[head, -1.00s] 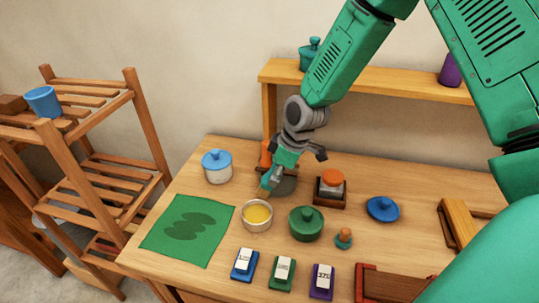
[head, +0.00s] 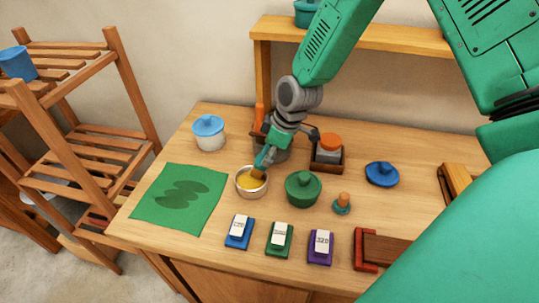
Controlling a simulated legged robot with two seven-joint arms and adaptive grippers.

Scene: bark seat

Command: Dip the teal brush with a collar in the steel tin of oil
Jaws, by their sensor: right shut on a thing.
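The steel tin of oil (head: 239,190) stands open on the bench, with yellow oil showing inside. My right gripper (head: 276,143) is shut on the teal brush (head: 265,158), above and just behind the tin. The brush tilts down to the left, and its brownish bristle end is inside the tin's rim at the oil. How deep the bristles sit, and the brush's collar, are too small to tell. My left gripper is not in view.
A green lidded pot (head: 303,189) stands close right of the tin, and a blue-lidded white jar (head: 209,134) behind left. A green cloth (head: 150,205) lies left. Several labelled blocks, including a blue one (head: 240,232), line the front. A dark tray (head: 327,155) holds an orange-topped jar.

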